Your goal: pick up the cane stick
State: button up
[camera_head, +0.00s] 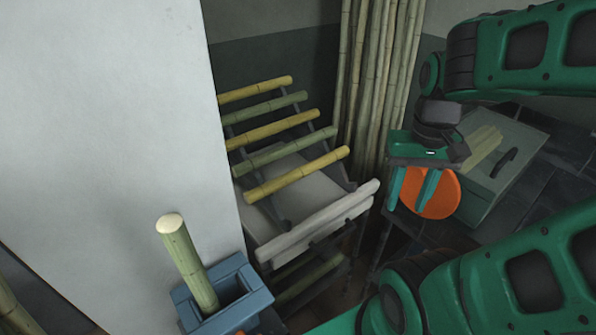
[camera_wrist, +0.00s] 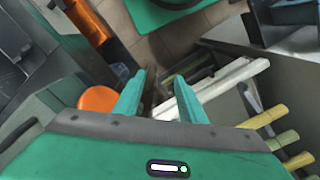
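Several cane sticks (camera_head: 284,156), yellow and green, lie in a sloping row on a dark rack at the middle of the head view. Their ends (camera_wrist: 282,139) show at the lower right of the wrist view. Another thick green cane stick (camera_head: 189,262) stands tilted in a blue holder (camera_head: 253,300) at the bottom. My gripper (camera_head: 411,190) is right of the rack, apart from all these sticks. Its two green fingers are spread, with nothing between them, also in the wrist view (camera_wrist: 158,98).
A pale bar (camera_head: 318,222) crosses the rack's front. An orange disc (camera_head: 445,195) is behind my gripper, beside a grey-green box (camera_head: 512,163) with cut cane pieces on top. Tall canes (camera_head: 376,85) stand against the back wall. A white wall (camera_head: 105,110) closes off the left.

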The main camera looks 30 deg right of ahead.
jog(key=shift+o, duration=0.6)
jog(key=shift+w+a+r+m, duration=0.1)
jog(key=shift+a+r+m, duration=0.2)
jog(key=shift+r, duration=0.3)
jog(key=m, duration=0.9)
send_near(279, 178)
jog(key=f, duration=0.2)
jog(key=s+f, duration=0.1)
jog(key=shift+d+f+t, duration=0.1)
jog(key=shift+d+t, duration=0.15)
jog(key=shift+t, duration=0.15)
jog(key=shift+w+a+f, duration=0.1)
jog(key=shift+w+f, duration=0.05)
jog(key=shift+f, duration=0.9)
jog(key=shift+w+a+f, duration=0.1)
jog(key=shift+w+f, duration=0.05)
jog(key=shift+f, duration=0.9)
jog(key=shift+w+a+f, duration=0.1)
jog(key=shift+f, duration=0.95)
jog(key=shift+c, duration=0.6)
jog(key=c, duration=1)
jog(key=shift+r, duration=0.1)
grip_shut()
